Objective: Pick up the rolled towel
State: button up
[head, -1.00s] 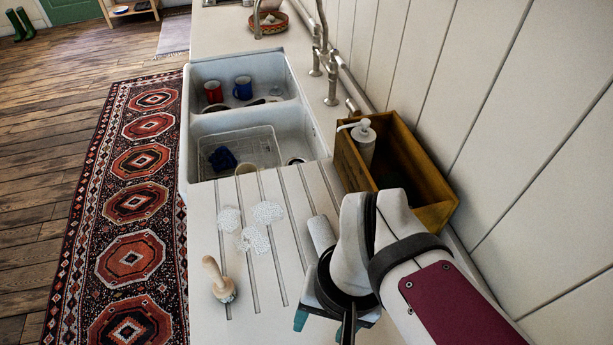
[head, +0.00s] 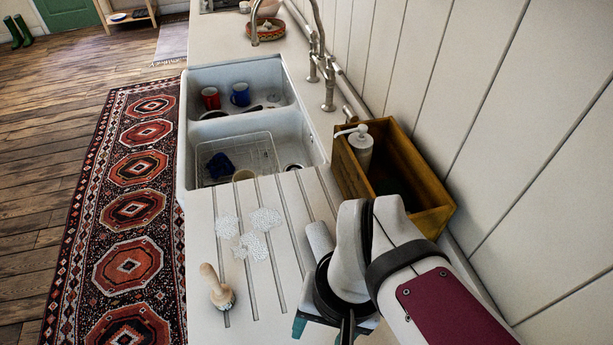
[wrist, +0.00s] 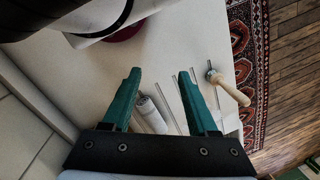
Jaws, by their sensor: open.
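The rolled towel looks like a pale, whitish roll (head: 319,238) lying on the draining board beside the sink. In the head view its near part is hidden behind my arm. In the wrist view the roll (wrist: 151,115) shows between my two teal fingers, closer to the left one. My gripper (wrist: 160,75) is open and empty, with its fingers apart on either side of the roll. I cannot tell how high the fingers are above the board. In the head view the fingers are mostly hidden by my wrist.
A wooden-handled brush (head: 216,288) and wet foamy patches (head: 257,245) are on the grooved board to the left. A wooden box (head: 426,207) with a soap dispenser (head: 361,151) stands against the panelled wall. The double sink (head: 190,145) holds mugs and a wire basket.

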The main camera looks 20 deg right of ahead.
jog(key=o, duration=0.7)
jog(key=shift+c, duration=0.2)
jog(key=n+h, duration=0.2)
jog(key=n, duration=0.4)
send_over(327, 246)
notch_tip(327, 246, down, 6)
notch_tip(327, 246, down, 16)
jog(key=shift+r, duration=0.25)
